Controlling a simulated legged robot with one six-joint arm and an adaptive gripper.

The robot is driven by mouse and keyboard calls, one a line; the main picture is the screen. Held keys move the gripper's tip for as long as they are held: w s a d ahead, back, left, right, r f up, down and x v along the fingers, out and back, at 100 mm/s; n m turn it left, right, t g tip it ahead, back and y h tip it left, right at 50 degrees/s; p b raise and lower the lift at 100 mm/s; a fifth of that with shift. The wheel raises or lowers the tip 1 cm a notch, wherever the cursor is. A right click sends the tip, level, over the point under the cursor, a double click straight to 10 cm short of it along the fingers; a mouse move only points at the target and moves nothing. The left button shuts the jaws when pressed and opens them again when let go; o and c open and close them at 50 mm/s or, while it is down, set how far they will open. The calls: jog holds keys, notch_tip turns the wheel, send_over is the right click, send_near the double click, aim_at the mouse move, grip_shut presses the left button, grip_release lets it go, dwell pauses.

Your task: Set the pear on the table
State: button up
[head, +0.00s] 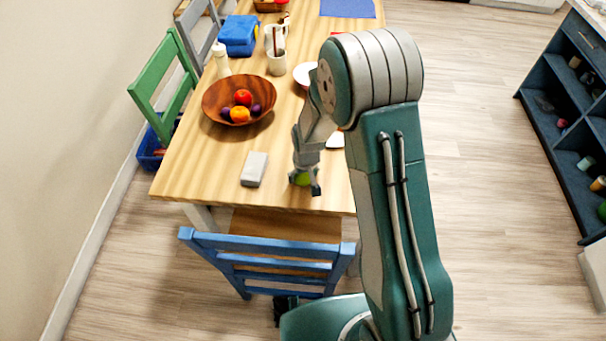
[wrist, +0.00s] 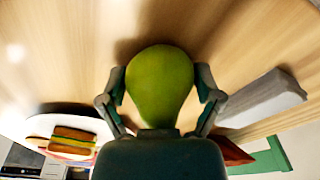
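The green pear (wrist: 160,85) sits between the two fingers of my gripper (wrist: 160,98) in the wrist view. The fingers press against both its sides. In the head view my gripper (head: 304,184) points down near the front edge of the wooden table (head: 205,170), with part of the pear (head: 302,179) showing between the fingers. The pear is at or just above the tabletop; I cannot tell whether it touches.
A grey block (head: 254,169) lies left of my gripper. A wooden bowl (head: 210,106) of fruit stands farther back, with mugs (head: 276,64) behind it. A blue chair (head: 265,266) stands at the table's front. Bare tabletop lies between the bowl and the block.

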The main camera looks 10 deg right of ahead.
dwell(0.4)
notch_tip(320, 180, up, 12)
jog(key=s, duration=0.1)
jog(key=shift+s+d+r, duration=0.15)
jog(key=shift+s+d, duration=0.15)
jog(key=shift+d, duration=0.05)
notch_tip(320, 180, up, 8)
jog(key=t, duration=0.1)
send_over(307, 176)
jog(key=s+d, duration=0.3)
jog(key=s, duration=0.1)
jog(key=s+d+r+m+t, duration=0.1)
jog(key=s+d+r, duration=0.2)
jog(key=s+r, duration=0.3)
jog(key=s+d+r+m+t, duration=0.1)
jog(key=s+r, duration=0.5)
jog(key=s, duration=0.6)
jog(key=shift+d+r+m+t+h, duration=0.35)
jog(key=shift+d+t, duration=0.25)
jog(key=shift+d, duration=0.35)
